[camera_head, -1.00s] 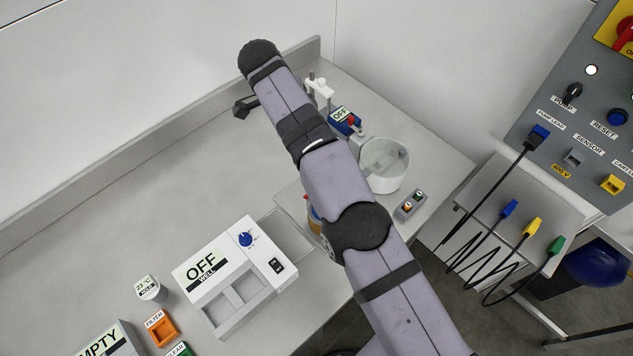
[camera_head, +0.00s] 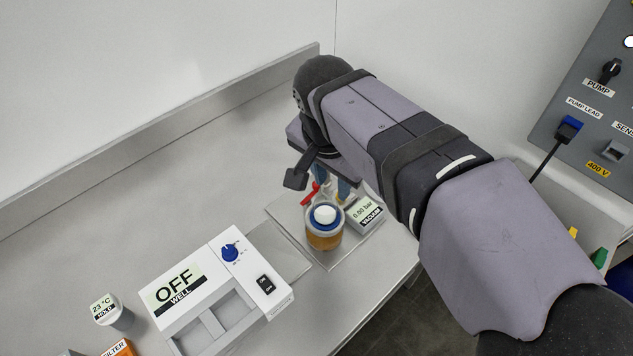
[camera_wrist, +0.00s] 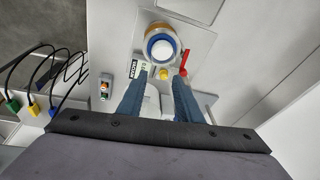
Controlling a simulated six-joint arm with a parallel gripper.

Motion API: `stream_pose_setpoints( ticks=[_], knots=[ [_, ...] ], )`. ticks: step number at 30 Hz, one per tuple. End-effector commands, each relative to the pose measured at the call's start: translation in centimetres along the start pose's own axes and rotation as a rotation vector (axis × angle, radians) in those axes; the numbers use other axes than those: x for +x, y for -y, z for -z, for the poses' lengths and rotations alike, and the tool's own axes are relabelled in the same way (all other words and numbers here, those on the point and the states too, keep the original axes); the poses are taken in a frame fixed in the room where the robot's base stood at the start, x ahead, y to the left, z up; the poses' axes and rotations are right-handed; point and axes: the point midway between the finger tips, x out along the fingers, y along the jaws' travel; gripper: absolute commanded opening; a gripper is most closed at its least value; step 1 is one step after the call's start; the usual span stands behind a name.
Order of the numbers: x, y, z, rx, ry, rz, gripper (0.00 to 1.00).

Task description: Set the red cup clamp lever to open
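A red lever (camera_head: 311,192) shows beside an amber cup (camera_head: 324,238) with a blue ring and white top, on a grey plate. In the wrist view the red lever (camera_wrist: 184,64) points up and slightly right, just right of the cup (camera_wrist: 161,46). My gripper (camera_head: 332,184) is behind the cup, its two blue fingers angled down. In the wrist view my gripper (camera_wrist: 161,74) has its fingers apart, with the lever close to the right fingertip. I cannot tell whether they touch. Nothing is held. The lever's base is partly hidden.
A vacuum display (camera_head: 364,212) reading 0.00 bar stands right of the cup, close to my fingers. A white heater unit (camera_head: 218,290) reading OFF sits to the front left. A grey wall panel (camera_head: 590,130) is at the right.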

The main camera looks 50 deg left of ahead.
Motion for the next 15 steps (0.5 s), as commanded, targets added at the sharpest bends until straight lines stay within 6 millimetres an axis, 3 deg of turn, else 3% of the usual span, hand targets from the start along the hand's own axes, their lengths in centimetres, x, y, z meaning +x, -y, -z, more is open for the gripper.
stream_pose_setpoints(
  ticks=[2,6,15],
  knots=[
    [1.2,0.5,-0.5,-0.167,0.002,0.031,0.32],
    [1.2,2.7,0.1,-0.422,-0.047,0.112,0.32],
    [1.1,3.9,0.7,-0.71,-0.102,0.144,0.32]
  ],
)
